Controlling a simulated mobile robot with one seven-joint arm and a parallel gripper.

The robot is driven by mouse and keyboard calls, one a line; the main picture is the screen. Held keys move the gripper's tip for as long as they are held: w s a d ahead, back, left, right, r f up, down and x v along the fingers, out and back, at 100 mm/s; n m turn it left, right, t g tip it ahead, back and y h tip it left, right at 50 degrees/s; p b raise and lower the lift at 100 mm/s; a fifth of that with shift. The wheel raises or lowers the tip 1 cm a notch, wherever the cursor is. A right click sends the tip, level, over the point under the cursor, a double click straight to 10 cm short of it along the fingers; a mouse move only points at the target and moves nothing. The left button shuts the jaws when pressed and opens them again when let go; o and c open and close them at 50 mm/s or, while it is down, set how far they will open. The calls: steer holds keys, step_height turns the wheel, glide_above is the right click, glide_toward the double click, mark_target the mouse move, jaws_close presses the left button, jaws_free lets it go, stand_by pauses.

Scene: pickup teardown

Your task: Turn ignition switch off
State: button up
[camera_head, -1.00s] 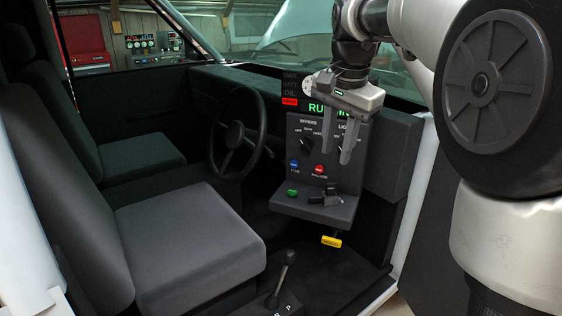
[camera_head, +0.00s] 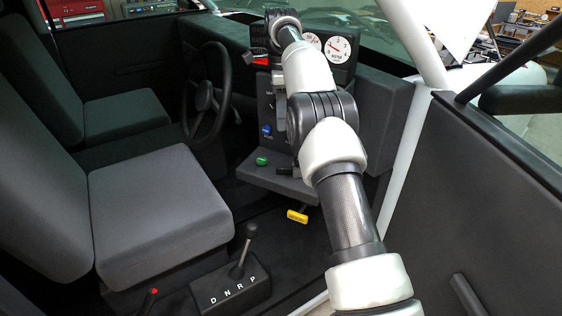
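The small black ignition switch (camera_head: 285,170) sits on the dark ledge (camera_head: 262,180) below the dashboard panel, partly hidden by my arm. A green button (camera_head: 262,161) is on the ledge left of the switch. My gripper (camera_head: 280,125) is in front of the panel, above the ledge. It is mostly hidden behind my arm; only a grey piece shows, so its opening and any contact cannot be seen.
The steering wheel (camera_head: 206,95) stands left of the panel. Seats (camera_head: 155,210) fill the left. A gear lever (camera_head: 243,252) rises from the floor. Gauges (camera_head: 338,50) and a lit red indicator (camera_head: 261,60) are on the dash. The open door (camera_head: 480,220) is at right.

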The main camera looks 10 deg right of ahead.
mark_target(281, 168)
step_height(281, 168, down, 18)
steer(key=b, duration=0.5)
steer(key=shift+r, duration=0.25)
jaws_close()
